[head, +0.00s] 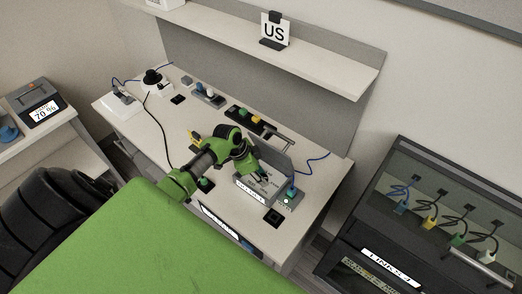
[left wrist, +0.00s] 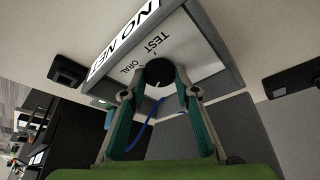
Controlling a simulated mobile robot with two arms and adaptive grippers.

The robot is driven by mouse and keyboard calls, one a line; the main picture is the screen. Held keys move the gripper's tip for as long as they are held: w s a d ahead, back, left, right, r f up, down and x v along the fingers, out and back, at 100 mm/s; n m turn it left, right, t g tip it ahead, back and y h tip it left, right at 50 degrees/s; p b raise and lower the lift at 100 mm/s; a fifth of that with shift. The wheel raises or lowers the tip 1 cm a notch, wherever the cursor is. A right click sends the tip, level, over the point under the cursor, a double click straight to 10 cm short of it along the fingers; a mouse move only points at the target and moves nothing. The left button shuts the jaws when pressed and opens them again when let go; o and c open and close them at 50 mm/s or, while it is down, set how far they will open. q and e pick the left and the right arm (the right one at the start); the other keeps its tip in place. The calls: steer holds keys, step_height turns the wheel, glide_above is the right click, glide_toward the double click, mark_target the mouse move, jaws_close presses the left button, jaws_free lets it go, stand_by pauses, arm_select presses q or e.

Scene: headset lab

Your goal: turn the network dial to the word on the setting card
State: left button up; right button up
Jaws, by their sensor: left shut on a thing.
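The setting card (head: 275,32) stands in a black holder on the shelf and reads "US". The network dial (left wrist: 159,70) is a round black knob with a white pointer line, on a light panel (left wrist: 190,42) in a grey frame. The words "TEST" and "ORAL" show beside the knob; other words are hidden. My left gripper (left wrist: 160,84) is shut on the knob, one fingertip at each side. In the head view my left gripper (head: 262,174) is over the grey box (head: 293,203) and hides the knob. My right gripper is not in view.
The desk (head: 150,130) holds a white socket unit (head: 121,104), a tray with coloured plugs (head: 240,117) and small black blocks. The shelf (head: 340,75) runs above its back edge. A dark cabinet with hanging coloured plugs (head: 430,222) stands at the right.

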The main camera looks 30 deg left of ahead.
arm_select(q)
steer(key=shift+m+g+b, duration=0.3)
steer(key=shift+m+b, duration=0.15)
steer(key=shift+m, duration=0.35)
steer(key=o, duration=1.1)
steer(key=shift+c, duration=0.2)
steer(key=v, duration=1.2)
steer(key=shift+a, duration=0.2)
steer(key=shift+w+f, duration=0.1)
